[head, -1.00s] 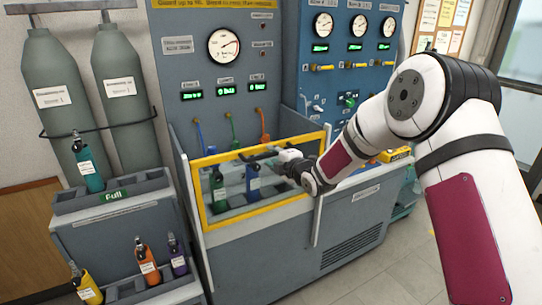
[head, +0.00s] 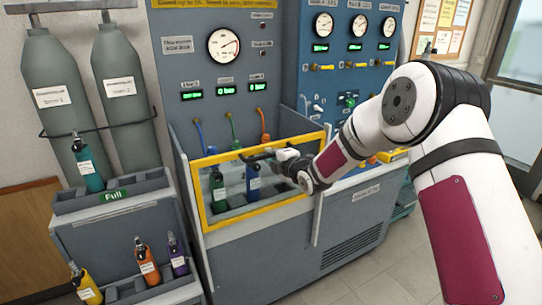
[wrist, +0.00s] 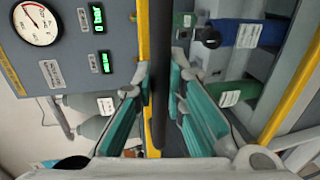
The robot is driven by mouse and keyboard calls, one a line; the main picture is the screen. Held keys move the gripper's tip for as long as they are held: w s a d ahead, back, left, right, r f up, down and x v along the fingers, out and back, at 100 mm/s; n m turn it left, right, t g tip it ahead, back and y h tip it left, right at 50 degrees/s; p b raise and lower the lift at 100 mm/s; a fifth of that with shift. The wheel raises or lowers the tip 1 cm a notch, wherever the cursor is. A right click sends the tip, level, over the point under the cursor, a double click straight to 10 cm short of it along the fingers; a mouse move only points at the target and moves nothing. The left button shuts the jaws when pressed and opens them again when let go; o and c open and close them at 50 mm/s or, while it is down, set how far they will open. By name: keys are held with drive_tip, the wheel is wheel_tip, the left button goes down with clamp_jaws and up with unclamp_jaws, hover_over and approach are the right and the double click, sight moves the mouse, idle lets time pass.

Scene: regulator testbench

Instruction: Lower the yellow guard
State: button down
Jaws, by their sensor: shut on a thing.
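The yellow guard (head: 262,214) is a rectangular yellow frame with what looks like a clear pane, standing across the front of the bench bay. Its dark bar handle (head: 250,156) runs near the top edge. My gripper (head: 276,160) reaches in from the right and is shut on this handle. In the wrist view the handle (wrist: 160,60) passes between my teal fingers (wrist: 160,85). A yellow guard bar (wrist: 292,90) crosses the right side there. A green bottle (head: 218,190) and a blue bottle (head: 253,182) stand in the bay behind the guard.
A gauge (head: 224,45) and green displays sit on the panel above. Blue, green and orange hoses (head: 264,124) hang behind the guard. A grey stepped rack (head: 125,233) with several small bottles stands left. The floor (head: 400,265) at right is clear.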

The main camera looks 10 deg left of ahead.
wheel_tip(320, 180, down, 29)
drive_tip(key=b, duration=1.2)
drive_tip(key=c, duration=1.6)
unclamp_jaws()
drive_tip(key=v, duration=1.2)
